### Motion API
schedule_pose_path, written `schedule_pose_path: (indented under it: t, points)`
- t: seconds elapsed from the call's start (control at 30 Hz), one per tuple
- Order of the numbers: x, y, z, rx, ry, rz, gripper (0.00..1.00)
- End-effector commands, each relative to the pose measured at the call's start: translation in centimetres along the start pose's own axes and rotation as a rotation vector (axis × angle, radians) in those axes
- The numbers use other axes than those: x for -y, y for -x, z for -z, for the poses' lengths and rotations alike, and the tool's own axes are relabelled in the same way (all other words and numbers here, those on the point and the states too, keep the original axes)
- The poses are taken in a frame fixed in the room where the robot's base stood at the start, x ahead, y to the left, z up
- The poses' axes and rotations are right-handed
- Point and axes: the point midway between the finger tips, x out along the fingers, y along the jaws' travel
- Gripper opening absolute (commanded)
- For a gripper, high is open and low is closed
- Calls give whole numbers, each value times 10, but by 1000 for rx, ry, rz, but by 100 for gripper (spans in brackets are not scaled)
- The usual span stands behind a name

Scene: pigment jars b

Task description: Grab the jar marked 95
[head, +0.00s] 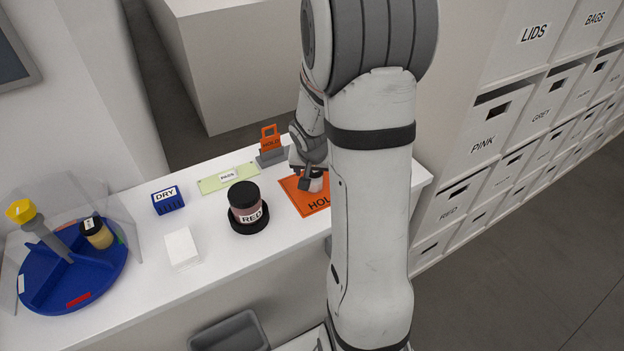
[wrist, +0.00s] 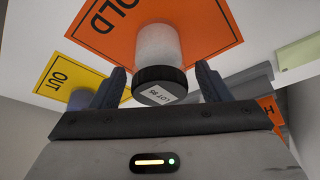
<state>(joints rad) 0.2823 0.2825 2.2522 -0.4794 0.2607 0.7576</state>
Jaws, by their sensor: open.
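In the wrist view, a pale jar (wrist: 158,45) with a black lid (wrist: 160,82) stands on the orange HOLD mat (wrist: 110,30). A white label on the lid reads LOT 95. My gripper (wrist: 161,86) is open, one finger on each side of the lid, with a visible gap on both sides. Whether the fingers are level with the jar cannot be told. In the head view, my gripper (head: 310,178) is over the orange mat (head: 294,200), and the arm hides part of the mat. The jar cannot be made out clearly there.
A RED jar (head: 247,205) stands left of the mat, with a blue DRY box (head: 168,200), a green pad (head: 225,180) and an orange tag stand (head: 270,143) nearby. A blue turntable (head: 75,280) is at far left. The wrist view shows a yellow OUT mat (wrist: 60,75).

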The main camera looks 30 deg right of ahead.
Motion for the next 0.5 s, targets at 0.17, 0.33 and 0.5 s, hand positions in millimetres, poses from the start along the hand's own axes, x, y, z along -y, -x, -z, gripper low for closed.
schedule_pose_path:
  t: [0.17, 0.33, 0.5]
  points:
    - [0, -7, 0, -1, -1, 1, 70]
    - [-1, -7, 0, -1, -2, 0, 68]
    - [-1, -6, 0, -1, -2, 0, 54]
